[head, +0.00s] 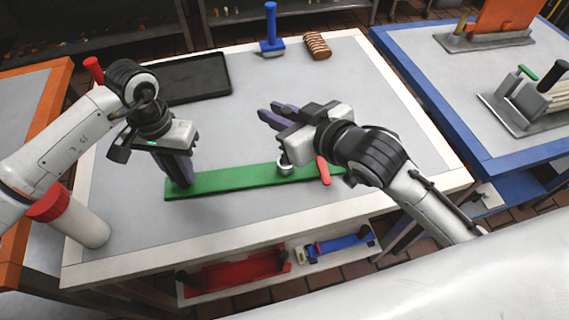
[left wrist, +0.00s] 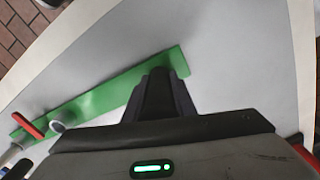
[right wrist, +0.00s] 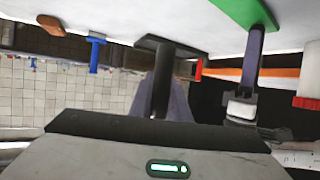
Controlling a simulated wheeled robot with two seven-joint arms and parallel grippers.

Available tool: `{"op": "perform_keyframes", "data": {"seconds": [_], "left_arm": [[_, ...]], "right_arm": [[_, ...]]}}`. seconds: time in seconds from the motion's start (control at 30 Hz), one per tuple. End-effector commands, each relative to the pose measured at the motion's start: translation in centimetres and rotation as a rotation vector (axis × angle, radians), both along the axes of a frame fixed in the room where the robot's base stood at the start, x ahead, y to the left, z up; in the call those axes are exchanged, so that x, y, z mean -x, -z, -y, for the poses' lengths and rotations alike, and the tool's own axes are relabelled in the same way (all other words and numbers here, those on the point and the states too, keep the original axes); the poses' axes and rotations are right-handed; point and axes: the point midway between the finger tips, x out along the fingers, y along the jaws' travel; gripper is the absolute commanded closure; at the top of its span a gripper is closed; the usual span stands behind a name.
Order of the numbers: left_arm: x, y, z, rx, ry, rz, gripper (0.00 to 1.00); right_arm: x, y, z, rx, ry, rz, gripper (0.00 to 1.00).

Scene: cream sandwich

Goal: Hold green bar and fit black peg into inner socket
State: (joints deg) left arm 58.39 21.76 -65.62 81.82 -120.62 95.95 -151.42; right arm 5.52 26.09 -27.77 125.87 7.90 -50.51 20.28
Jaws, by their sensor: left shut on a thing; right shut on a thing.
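A long green bar (head: 230,180) lies along the table's front part; it also shows in the left wrist view (left wrist: 100,97). My left gripper (head: 182,178) points down and is shut on the bar's left end. A pale ring-shaped socket (head: 285,170) stands on the bar towards its right part; the left wrist view shows it too (left wrist: 57,126).
A black tray (head: 190,78) lies at the back left. A blue-handled tool (head: 270,35) and a brown striped roll (head: 317,46) are at the back. A white bottle with a red cap (head: 75,220) is at the left edge. The table middle is clear.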

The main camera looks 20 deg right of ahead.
Motion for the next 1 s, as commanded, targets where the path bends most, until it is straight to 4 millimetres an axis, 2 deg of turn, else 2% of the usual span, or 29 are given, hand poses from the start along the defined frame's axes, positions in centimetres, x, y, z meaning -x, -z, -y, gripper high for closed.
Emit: {"op": "perform_keyframes", "data": {"seconds": [0.2,0.47,0.6,0.73,1.0], "left_arm": [[0.0,0.0,0.0,0.0,0.0,0.0,1.0],[0.0,0.0,0.0,0.0,0.0,0.0,1.0],[0.0,0.0,0.0,0.0,0.0,0.0,1.0],[0.0,0.0,0.0,0.0,0.0,0.0,1.0],[0.0,0.0,0.0,0.0,0.0,0.0,1.0]], "right_arm": [[0.2,4.3,-0.2,0.002,-0.008,-0.004,1.0],[0.2,7.2,-0.2,0.001,-0.009,-0.001,1.0],[0.2,9.3,-0.2,0.002,-0.008,-0.002,1.0],[0.2,10.2,-0.2,0.0,-0.009,0.001,1.0],[0.2,10.2,-0.2,0.001,-0.008,0.001,1.0]]}}
